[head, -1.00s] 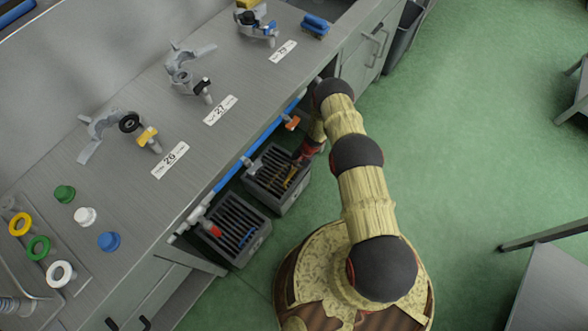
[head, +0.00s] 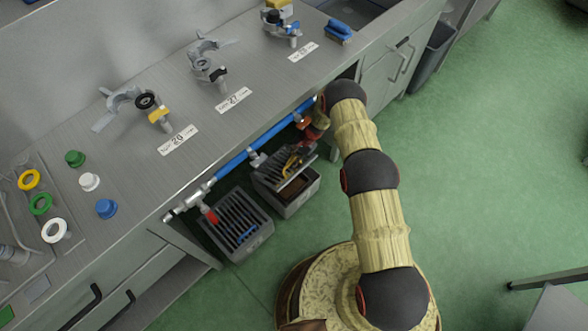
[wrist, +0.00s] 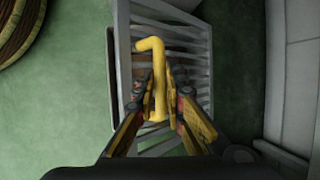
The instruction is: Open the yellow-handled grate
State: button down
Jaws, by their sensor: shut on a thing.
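The grate (head: 272,168) with the yellow handle stands tilted up at the far side of its grey box (head: 298,203) under the counter. Part of the box's dark inside shows in front of it. In the wrist view the yellow handle (wrist: 151,48) is a bent bar in front of the grate's grey slats (wrist: 192,48). My gripper (wrist: 161,92) is shut on this handle, one finger on each side. In the head view my wrist hides part of the grate and most of the handle.
A second grey box (head: 262,238) with a flat grate and a blue handle (head: 247,237) stands to the left. A blue pipe (head: 250,152) with a red valve (head: 210,215) and an orange valve runs above the boxes along the counter (head: 140,180).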

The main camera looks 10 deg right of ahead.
jog(key=shift+w+r, duration=0.15)
jog(key=shift+w, duration=0.35)
jog(key=c, duration=2.1)
grip_release()
jog(key=shift+o, duration=1.3)
jog(key=shift+s+f, duration=0.2)
jog(key=shift+s, duration=0.05)
jog(key=shift+d+r, duration=0.1)
jog(key=v, duration=0.7)
jog(key=shift+r, duration=0.15)
